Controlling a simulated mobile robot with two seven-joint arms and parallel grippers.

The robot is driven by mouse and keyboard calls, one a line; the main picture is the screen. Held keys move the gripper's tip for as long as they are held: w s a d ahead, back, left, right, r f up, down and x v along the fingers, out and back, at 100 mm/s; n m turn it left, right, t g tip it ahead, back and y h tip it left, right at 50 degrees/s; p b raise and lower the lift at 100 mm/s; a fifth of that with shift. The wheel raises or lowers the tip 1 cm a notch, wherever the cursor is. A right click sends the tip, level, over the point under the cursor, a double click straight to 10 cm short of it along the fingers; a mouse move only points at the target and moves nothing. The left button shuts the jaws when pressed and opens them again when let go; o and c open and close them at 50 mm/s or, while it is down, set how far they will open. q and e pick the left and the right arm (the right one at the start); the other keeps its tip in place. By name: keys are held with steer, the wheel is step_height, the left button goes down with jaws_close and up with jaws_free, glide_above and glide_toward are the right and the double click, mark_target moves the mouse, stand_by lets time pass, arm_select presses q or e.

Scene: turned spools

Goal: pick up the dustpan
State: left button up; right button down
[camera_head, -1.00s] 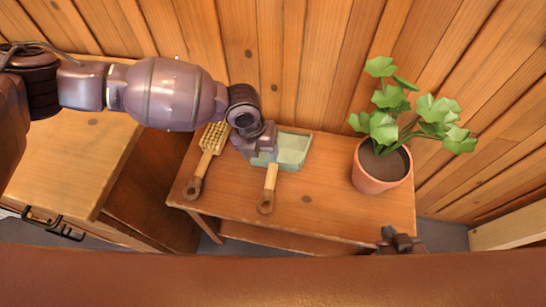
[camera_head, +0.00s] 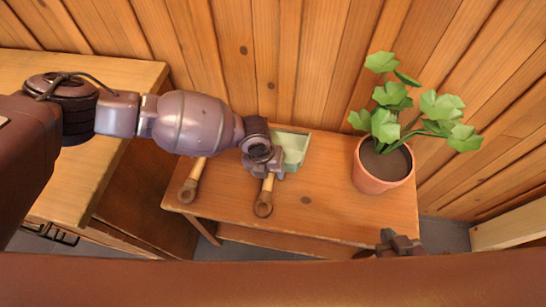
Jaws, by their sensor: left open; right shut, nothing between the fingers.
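The dustpan (camera_head: 294,148) lies on the small wooden table, with a pale green pan at the back and a wooden handle (camera_head: 265,197) pointing toward me. My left gripper (camera_head: 266,174) is open over the dustpan, at the upper end of its handle, and covers part of the pan. I cannot tell whether the fingers touch the handle. My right gripper (camera_head: 388,238) is shut and empty, low at the table's front right edge, away from the dustpan.
A brush (camera_head: 190,184) lies left of the dustpan, its bristle end hidden behind my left arm. A potted plant (camera_head: 380,180) stands on the right of the table (camera_head: 325,205). A wooden cabinet (camera_head: 60,170) is at the left, and a plank wall (camera_head: 290,60) is close behind.

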arm_select(q)
steer(key=shift+f, duration=0.25)
arm_select(e)
steer(key=shift+w+r, duration=0.15)
arm_select(q)
steer(key=shift+c, duration=0.4)
jaws_close()
arm_select(e)
steer(key=shift+s+d+f, duration=0.25)
steer(key=shift+s+f, duration=0.2)
steer(key=shift+s, duration=0.15)
arm_select(q)
steer(key=shift+r, duration=0.1)
